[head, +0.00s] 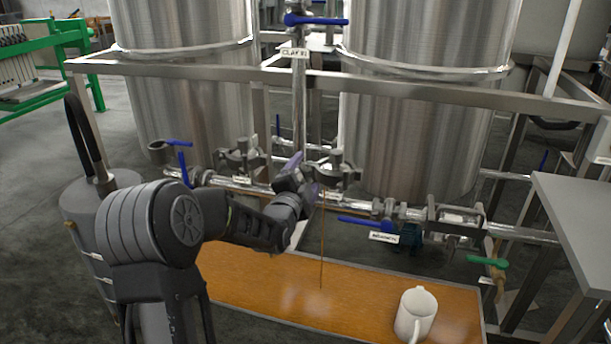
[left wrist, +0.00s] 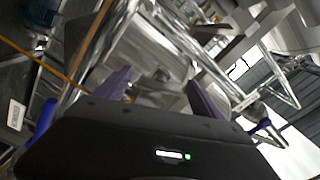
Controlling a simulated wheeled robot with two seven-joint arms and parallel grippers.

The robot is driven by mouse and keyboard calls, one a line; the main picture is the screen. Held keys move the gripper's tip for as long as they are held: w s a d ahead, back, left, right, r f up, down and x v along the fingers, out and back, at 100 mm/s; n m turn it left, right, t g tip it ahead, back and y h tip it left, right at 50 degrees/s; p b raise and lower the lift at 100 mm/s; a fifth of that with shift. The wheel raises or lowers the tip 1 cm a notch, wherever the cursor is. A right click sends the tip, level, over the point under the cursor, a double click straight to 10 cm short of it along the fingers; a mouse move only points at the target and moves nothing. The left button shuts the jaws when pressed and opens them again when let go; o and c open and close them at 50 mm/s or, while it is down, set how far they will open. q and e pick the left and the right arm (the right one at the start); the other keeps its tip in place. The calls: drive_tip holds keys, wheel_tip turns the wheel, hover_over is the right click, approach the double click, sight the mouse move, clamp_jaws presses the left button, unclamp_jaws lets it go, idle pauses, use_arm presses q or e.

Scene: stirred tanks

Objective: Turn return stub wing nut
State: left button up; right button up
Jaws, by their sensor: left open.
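Two clamp fittings with wing-like parts sit on the low pipe in the head view, one at the left (head: 240,158) and one at the right (head: 338,172). I cannot tell for certain which holds the return stub wing nut. My left gripper (head: 303,178) is close to the left side of the right fitting, partly in front of the pipe. Its purple fingers are apart, and in the left wrist view the gripper (left wrist: 157,90) is open with blurred grey metal beyond the fingers. Contact cannot be told. My right gripper is out of view.
A thin orange-brown line (head: 322,245), seemingly liquid, drops from the pipe to an orange-brown tray surface (head: 270,285). Steel tanks (head: 420,130) and a frame rail (head: 420,90) stand behind. Blue-handled valves (head: 362,223) line the pipe.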

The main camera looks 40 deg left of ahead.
use_arm(q)
drive_tip(key=c, duration=1.4)
drive_tip(key=shift+o, duration=0.2)
drive_tip(key=shift+f+b, duration=0.15)
drive_tip(key=shift+b, duration=0.25)
drive_tip(key=m+b, duration=0.3)
drive_tip(key=shift+f+m+b, duration=0.1)
drive_tip(key=shift+m+b, duration=0.2)
drive_tip(key=shift+m, duration=0.9)
drive_tip(key=shift+r, duration=0.2)
drive_tip(key=o, duration=1.4)
drive_tip(key=shift+c, duration=0.2)
